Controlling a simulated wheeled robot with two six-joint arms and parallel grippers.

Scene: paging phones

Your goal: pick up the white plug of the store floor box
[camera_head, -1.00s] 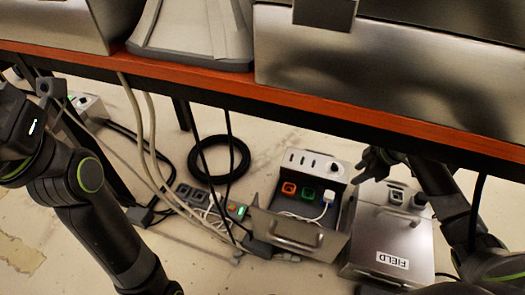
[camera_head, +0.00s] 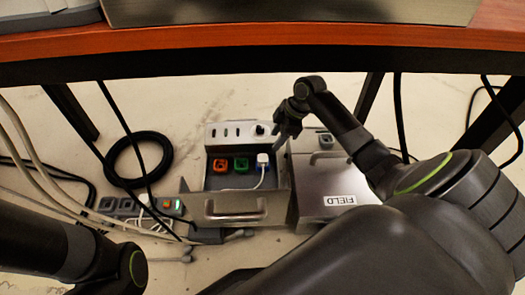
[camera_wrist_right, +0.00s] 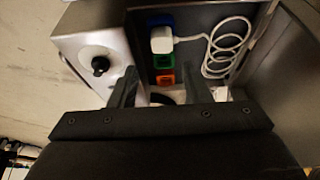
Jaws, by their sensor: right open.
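The white plug (camera_head: 262,159) sits at the blue socket in the open floor box (camera_head: 228,207). The box's own name label is not readable here. In the right wrist view the plug (camera_wrist_right: 161,41) stands in front of the blue socket (camera_wrist_right: 159,19), with a white cable coiled beside it. My right gripper (camera_head: 286,128) is just right of and above the plug in the head view, apart from it. Its two fingers (camera_wrist_right: 160,92) are open with nothing between them in the wrist view. My left gripper is out of view; only arm links show.
Orange (camera_head: 221,166) and green (camera_head: 241,166) sockets sit left of the plug. A closed metal box marked FIELD (camera_head: 336,200) stands close on the right. A black cable coil (camera_head: 138,160) and a power strip (camera_head: 130,209) lie left. The orange-edged tabletop (camera_head: 260,38) hangs above.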

